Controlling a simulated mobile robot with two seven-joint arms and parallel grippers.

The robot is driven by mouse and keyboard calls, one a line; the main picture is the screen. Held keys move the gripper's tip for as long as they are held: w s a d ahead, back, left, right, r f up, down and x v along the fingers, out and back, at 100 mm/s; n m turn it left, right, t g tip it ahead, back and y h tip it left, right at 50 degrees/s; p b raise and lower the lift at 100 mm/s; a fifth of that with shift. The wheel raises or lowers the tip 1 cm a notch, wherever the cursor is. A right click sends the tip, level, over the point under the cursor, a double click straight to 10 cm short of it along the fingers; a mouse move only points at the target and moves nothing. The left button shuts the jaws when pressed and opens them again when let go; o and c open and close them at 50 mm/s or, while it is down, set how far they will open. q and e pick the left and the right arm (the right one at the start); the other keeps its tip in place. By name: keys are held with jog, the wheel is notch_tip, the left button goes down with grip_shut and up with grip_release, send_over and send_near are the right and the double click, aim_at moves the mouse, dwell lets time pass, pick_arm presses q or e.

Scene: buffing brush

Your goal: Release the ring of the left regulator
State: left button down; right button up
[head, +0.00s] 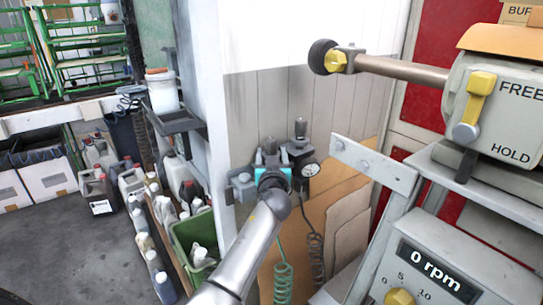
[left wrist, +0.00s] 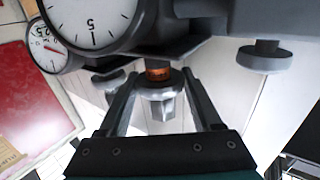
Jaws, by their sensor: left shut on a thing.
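The left regulator (head: 270,146) is on the grey wall panel, mostly hidden behind my left gripper (head: 271,172) and forearm in the head view. In the left wrist view, a silver ring (left wrist: 160,92) sits below an orange band (left wrist: 158,73) under the regulator body. The fingers of my left gripper (left wrist: 160,78) stand on both sides of this ring, shut on it. A large round gauge (left wrist: 92,18) is close above and to the left. My right gripper is not in view.
The right regulator (head: 299,150) stands close beside the left one. A green coiled hose (head: 283,280) and a dark hose (head: 316,255) hang below. A grey machine (head: 440,270) reading 0 rpm fills the right. A green crate (head: 195,243) and canisters stand at left.

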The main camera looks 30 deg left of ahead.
pick_arm(q)
jog(key=shift+c, duration=1.7)
grip_release()
jog(key=shift+r, duration=0.25)
jog(key=shift+s+d, duration=0.3)
jog(key=shift+s, duration=0.15)
jog(key=p+v, duration=0.2)
jog(key=v, duration=1.2)
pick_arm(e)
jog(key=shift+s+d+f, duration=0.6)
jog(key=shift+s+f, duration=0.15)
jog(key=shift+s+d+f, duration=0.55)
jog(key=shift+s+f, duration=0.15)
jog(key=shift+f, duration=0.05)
